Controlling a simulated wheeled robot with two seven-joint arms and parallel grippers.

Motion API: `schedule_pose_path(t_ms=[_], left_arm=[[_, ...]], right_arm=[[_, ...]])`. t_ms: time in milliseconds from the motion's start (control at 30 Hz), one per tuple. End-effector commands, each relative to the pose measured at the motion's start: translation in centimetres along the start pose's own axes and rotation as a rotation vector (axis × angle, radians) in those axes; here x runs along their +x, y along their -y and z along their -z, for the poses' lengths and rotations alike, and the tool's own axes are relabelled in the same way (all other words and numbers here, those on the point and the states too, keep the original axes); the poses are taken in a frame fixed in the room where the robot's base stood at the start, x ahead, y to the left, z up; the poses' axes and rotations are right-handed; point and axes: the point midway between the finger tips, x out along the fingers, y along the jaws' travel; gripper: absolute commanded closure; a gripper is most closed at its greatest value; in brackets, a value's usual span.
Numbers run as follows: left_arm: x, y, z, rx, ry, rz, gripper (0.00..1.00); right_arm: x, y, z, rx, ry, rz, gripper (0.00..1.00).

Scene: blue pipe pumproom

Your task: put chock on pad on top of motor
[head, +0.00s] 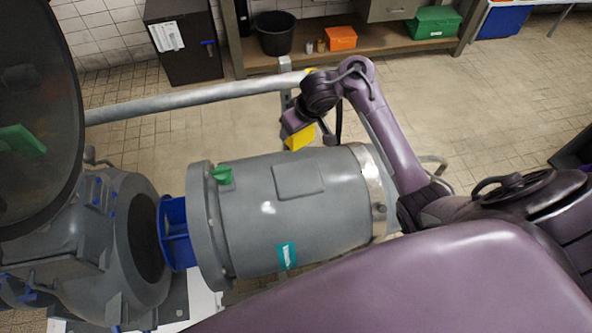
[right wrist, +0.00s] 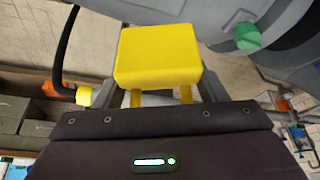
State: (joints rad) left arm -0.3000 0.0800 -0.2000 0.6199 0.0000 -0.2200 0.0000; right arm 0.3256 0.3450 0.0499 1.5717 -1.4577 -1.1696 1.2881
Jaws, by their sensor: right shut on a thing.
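The yellow chock (right wrist: 157,56) is a block held between the fingers of my right gripper (right wrist: 160,93), which is shut on it. In the head view the chock (head: 300,138) hangs at the far side of the grey motor (head: 335,215), beyond its top edge. The pad (head: 298,178) is a raised grey square on top of the motor, bare, nearer than the chock. My right gripper (head: 295,122) sits just above the chock there, its fingers mostly hidden. In the right wrist view the pad cannot be made out. My left gripper is not in view.
A green knob (head: 222,174) stands up on the motor's left flange. A grey pipe rail (head: 190,100) runs behind the motor. A large grey pump housing (head: 105,240) is at left. A bench shelf (head: 380,45) with a bucket and boxes is at the back; open tiled floor lies before it.

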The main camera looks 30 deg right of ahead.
Motion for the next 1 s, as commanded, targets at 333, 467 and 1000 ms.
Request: schedule_pose_path(t_ms=[333, 467, 1000], left_arm=[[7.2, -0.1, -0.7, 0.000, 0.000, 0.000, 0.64], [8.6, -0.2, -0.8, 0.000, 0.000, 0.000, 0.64], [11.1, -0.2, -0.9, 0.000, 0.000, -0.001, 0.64]], right_arm=[[9.0, 0.0, -3.9, 0.000, 0.003, -0.001, 0.70], [11.5, 0.0, -4.8, 0.000, 0.002, -0.001, 0.70], [17.0, 0.0, -7.1, 0.000, 0.000, -0.001, 0.70]])
